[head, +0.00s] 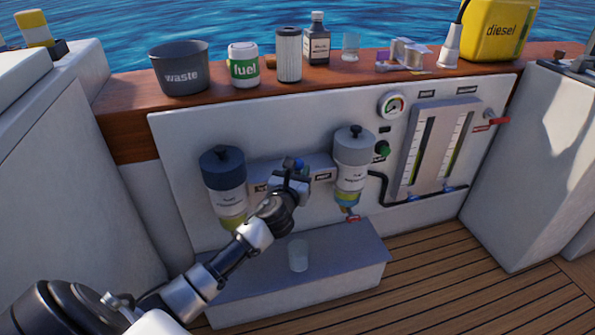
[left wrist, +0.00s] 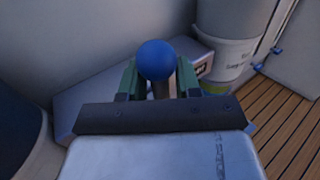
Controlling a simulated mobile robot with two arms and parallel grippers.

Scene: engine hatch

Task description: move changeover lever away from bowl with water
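The changeover lever's blue knob (head: 299,165) shows just past my left gripper (head: 291,176), in front of the panel between two filters. In the left wrist view the blue knob (left wrist: 156,60) and its dark stem stand between the two green fingers of my left gripper (left wrist: 158,80). The fingers are apart, with small gaps beside the stem. The left filter (head: 224,185) has a yellowish bowl (head: 232,224), partly behind my arm. The right filter (head: 353,160) has a bowl (head: 347,201) with a bluish layer low down. The lever's lower part is hidden. My right gripper is not in view.
A clear cup (head: 298,255) stands on the grey step (head: 345,262) below the filters. The waste bucket (head: 181,70), fuel can (head: 243,66), spare filter (head: 289,55), brown bottle (head: 317,40) and diesel canister (head: 497,30) stand on the wooden ledge. A gauge panel (head: 437,150) is at right.

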